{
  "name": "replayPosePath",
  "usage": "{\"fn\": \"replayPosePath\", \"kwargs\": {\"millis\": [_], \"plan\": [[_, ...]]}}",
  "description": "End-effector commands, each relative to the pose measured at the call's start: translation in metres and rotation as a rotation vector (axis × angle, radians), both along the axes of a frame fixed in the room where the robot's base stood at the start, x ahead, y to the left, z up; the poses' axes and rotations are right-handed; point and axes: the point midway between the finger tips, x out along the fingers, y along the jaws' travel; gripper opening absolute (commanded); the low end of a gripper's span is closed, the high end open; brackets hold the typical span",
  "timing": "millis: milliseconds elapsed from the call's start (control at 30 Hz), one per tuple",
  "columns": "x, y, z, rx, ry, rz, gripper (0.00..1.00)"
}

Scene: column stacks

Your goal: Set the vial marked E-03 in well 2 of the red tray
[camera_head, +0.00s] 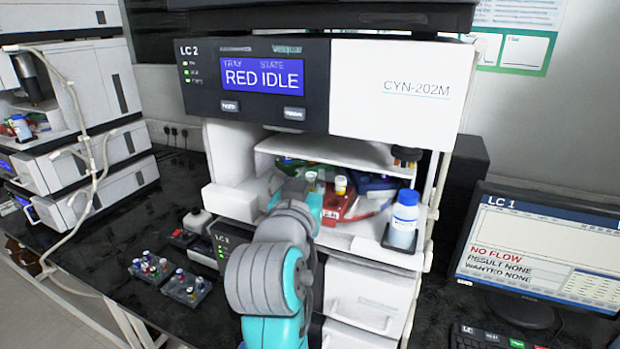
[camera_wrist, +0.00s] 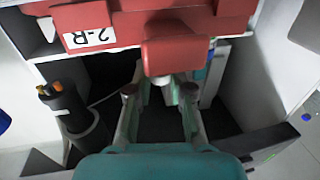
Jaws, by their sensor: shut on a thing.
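A pale-capped vial (camera_head: 311,179) shows beside my arm. I cannot read E-03 on any vial, and the wells are not clear. In the wrist view the red tray (camera_wrist: 206,27) fills the top, its white label reading 2-R, with a red tab (camera_wrist: 178,54) sticking out. My gripper (camera_wrist: 159,90) is at this tab and appears shut on it. In the head view my own arm hides my gripper.
A green tray (camera_head: 288,163) and a blue tray (camera_head: 375,181) share the bay. A blue-capped bottle (camera_head: 403,218) stands at the bay's right. Two small racks of vials (camera_head: 152,267) (camera_head: 187,288) rest on the dark bench at left. The LC 2 screen (camera_head: 262,76) reads RED IDLE.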

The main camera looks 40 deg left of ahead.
Motion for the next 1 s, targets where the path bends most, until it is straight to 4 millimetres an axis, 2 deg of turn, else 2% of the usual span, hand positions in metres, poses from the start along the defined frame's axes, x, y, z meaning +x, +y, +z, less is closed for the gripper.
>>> {"fn": "replayPosePath", "kwargs": {"millis": [1000], "plan": [[0.0, 0.0, -0.017, 0.0, 0.0, 0.0, 0.03]]}}
